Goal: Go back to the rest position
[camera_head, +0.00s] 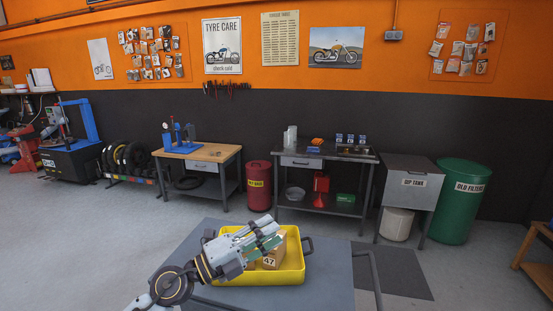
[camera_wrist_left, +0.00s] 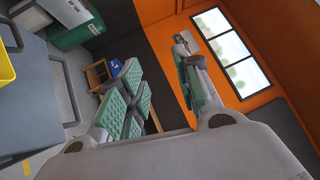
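My left gripper (camera_head: 268,240) is in front of and above the yellow tray (camera_head: 292,276) in the head view, its fingers pointing right. In the left wrist view, its green-padded fingers (camera_wrist_left: 162,88) are spread apart with nothing between them. A brown box marked 47 (camera_head: 270,261) sits in the yellow tray, partly hidden behind the gripper. My right gripper is in neither view.
The tray stands on a grey table or cart top (camera_head: 330,297) with a rail at its right. Beyond a stretch of open floor stand a wooden-topped bench (camera_head: 205,152), a red bin (camera_head: 258,187), a dark bench (camera_head: 325,158) and a green barrel (camera_head: 458,208).

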